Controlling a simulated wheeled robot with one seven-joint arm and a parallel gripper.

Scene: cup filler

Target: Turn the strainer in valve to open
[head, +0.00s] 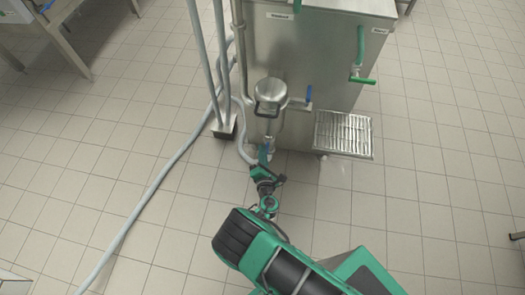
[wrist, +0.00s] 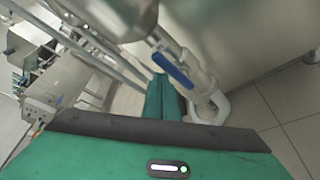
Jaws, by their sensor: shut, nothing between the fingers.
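A steel machine (head: 315,60) carries a round steel strainer housing (head: 270,92) on its front. A blue valve lever (head: 266,146) sits low, below the strainer. In the wrist view a blue lever (wrist: 173,68) on a pale pipe fitting slants down to the right, just past my fingertips. A second blue lever (head: 309,94) stands upright to the right of the strainer. I cannot read which one is labelled strainer in. My gripper (head: 263,153) is at the low lever, and its green fingers (wrist: 163,90) are shut and empty. Whether they touch the lever is unclear.
A drain grate (head: 343,134) juts out to the right. Green handles (head: 362,80) are higher on the machine. Grey pipes (head: 211,60) and a hose (head: 150,205) run on the left. The tiled floor (head: 440,190) is open at right.

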